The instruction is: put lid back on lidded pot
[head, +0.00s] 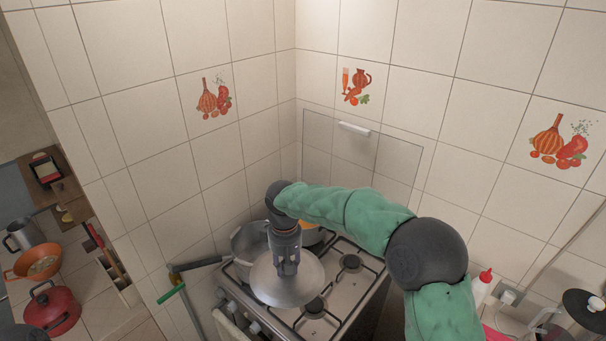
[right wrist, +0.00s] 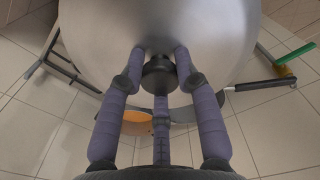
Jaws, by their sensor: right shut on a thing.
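My right gripper (head: 287,270) is shut on the dark knob (right wrist: 158,74) of a silver domed lid (head: 273,290). In the right wrist view the lid (right wrist: 225,30) fills the upper part, with three fingers around its knob. The lid and gripper overlap the pot's near right side. I cannot tell the lid's exact height above the stove. My left gripper is not in view.
The pot stands on a gas stove (head: 345,285) with bare burners at right. A pan with orange contents (head: 312,237) sits behind the gripper. Tiled walls close off the back and left. A red-capped bottle (head: 483,283) stands right of the stove, partly behind my arm.

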